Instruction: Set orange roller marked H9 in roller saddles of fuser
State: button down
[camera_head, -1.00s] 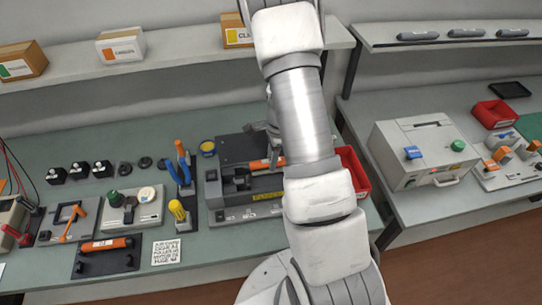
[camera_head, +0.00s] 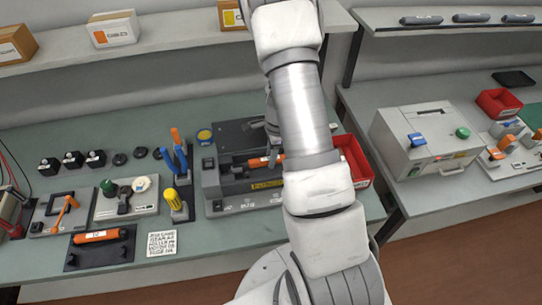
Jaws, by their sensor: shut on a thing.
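The fuser (camera_head: 236,190) is a grey and dark unit with a yellow label on its front, standing on the green bench left of my arm. An orange roller (camera_head: 260,161) lies level over the fuser's upper part, its right end hidden behind my arm. My gripper (camera_head: 271,128) shows only in part, above the roller; its fingertips are mostly hidden by the arm. It is shut on the orange roller. Whether the roller rests in the saddles cannot be told. Another orange roller (camera_head: 97,236) lies on a black holder (camera_head: 80,258) at the left front. The markings are too small to read.
A red bin (camera_head: 355,160) stands right of the fuser, close behind my arm. Screwdrivers and pliers stand in a holder (camera_head: 180,208) just left of the fuser. A grey printer-like box (camera_head: 425,140) stands on the right bench. A white printed card (camera_head: 161,243) lies in front.

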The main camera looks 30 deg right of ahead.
jog(key=shift+f, duration=0.2)
dwell(0.3)
jog(key=shift+f+b, duration=0.6)
jog(key=shift+b, duration=0.05)
jog(key=shift+f+b, duration=0.75)
jog(key=shift+f, duration=0.05)
dwell(0.9)
jog(key=c, duration=0.5)
grip_release()
jog(key=shift+r, duration=0.15)
notch_tip(320, 180, up, 17)
jog(key=d, duration=0.2)
jog(key=shift+s+p, duration=0.3)
jog(key=shift+p, duration=0.05)
